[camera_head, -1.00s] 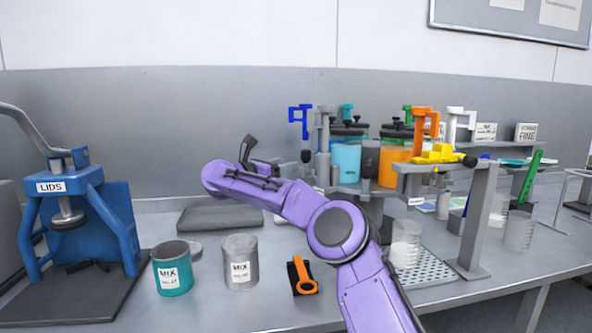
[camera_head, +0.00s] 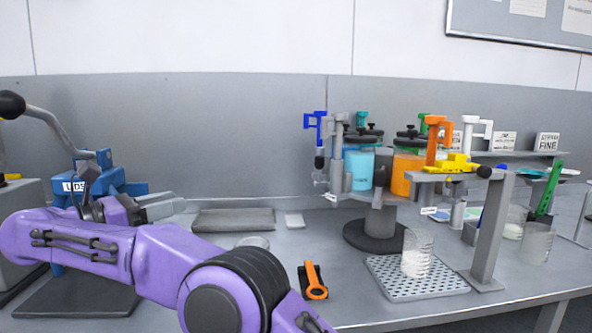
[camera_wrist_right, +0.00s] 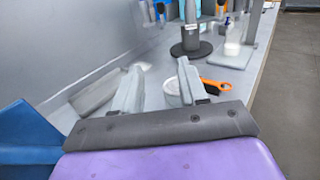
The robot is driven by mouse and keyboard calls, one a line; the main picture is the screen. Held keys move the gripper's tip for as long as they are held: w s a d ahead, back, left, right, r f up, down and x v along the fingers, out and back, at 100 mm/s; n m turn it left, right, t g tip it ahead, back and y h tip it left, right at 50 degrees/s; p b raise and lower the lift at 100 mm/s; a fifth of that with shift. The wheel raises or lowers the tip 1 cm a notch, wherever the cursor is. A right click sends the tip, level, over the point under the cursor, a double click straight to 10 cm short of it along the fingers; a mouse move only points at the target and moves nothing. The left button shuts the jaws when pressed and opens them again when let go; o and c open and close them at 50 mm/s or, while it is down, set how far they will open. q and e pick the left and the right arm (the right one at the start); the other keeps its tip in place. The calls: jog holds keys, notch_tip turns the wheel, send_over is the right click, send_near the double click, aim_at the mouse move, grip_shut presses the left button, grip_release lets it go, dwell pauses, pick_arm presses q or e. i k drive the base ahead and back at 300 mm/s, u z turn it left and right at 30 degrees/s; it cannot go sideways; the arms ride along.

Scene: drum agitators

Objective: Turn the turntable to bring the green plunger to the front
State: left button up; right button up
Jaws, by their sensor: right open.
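The turntable (camera_head: 381,219) stands right of centre in the head view, on a dark round base. It carries lidded drums, one cyan (camera_head: 358,172) and one orange (camera_head: 403,178). Coloured plungers stand around it. The green plunger (camera_head: 423,124) is at the back, partly hidden behind the orange plunger (camera_head: 438,138). The blue plunger (camera_head: 316,130) is at the left side. My right gripper (camera_head: 165,207) is open and empty at the left, well away from the turntable; in the right wrist view its fingers (camera_wrist_right: 158,86) are spread. My left gripper is not in view.
A yellow piece (camera_head: 452,163) sits on a grey post stand (camera_head: 489,235) right of the turntable. A perforated tray (camera_head: 425,288) holding a beaker is in front. An orange-handled tool (camera_head: 315,282) lies at centre. The blue lid press (camera_head: 123,181) is partly behind my arm.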

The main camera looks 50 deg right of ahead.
aim_at(421, 198)
jog(key=z, duration=0.85)
jog(key=i, duration=0.85)
jog(key=z, duration=0.1)
